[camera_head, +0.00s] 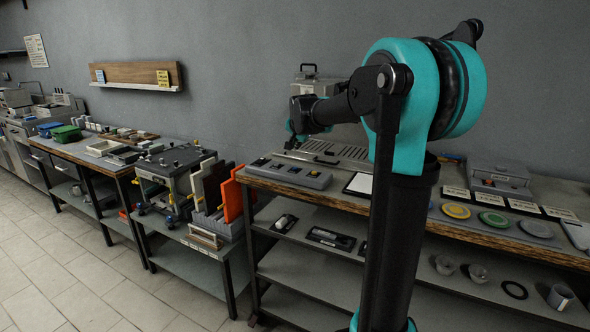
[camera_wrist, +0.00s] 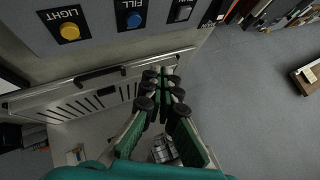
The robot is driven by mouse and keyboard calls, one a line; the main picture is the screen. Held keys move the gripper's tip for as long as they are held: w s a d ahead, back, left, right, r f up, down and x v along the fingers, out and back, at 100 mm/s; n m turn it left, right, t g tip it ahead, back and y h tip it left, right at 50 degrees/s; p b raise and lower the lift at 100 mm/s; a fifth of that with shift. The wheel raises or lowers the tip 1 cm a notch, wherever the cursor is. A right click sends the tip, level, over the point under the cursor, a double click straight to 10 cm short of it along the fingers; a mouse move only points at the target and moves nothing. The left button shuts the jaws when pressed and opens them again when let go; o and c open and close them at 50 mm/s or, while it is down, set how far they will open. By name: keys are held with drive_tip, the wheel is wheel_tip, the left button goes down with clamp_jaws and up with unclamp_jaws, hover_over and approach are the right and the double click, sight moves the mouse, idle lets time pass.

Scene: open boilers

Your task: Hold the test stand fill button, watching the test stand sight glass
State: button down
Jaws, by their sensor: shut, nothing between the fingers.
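In the wrist view a grey panel carries a blue button labelled FILL (camera_wrist: 135,20), with a yellow button labelled LIGHT (camera_wrist: 69,32) to its left and a black switch (camera_wrist: 184,10) to its right. My gripper (camera_wrist: 164,83) has green fingers with dark tips, shut and empty. Its tips appear below the FILL button in the picture, apart from it. In the head view the grey test stand (camera_head: 309,83) stands against the wall, partly behind my arm, which hides the panel front. I cannot make out a sight glass in either view.
A slotted grate (camera_wrist: 92,100) lies below the panel in the wrist view. In the head view a grey control box (camera_head: 290,172) sits on the bench left of my arm. Coloured discs (camera_head: 493,219) lie on the right. Open floor (camera_head: 60,240) is at left.

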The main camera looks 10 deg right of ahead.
sight(296, 169)
drive_tip(key=shift+f, duration=2.85)
drive_tip(key=shift+f, duration=0.1)
drive_tip(key=shift+f, duration=0.3)
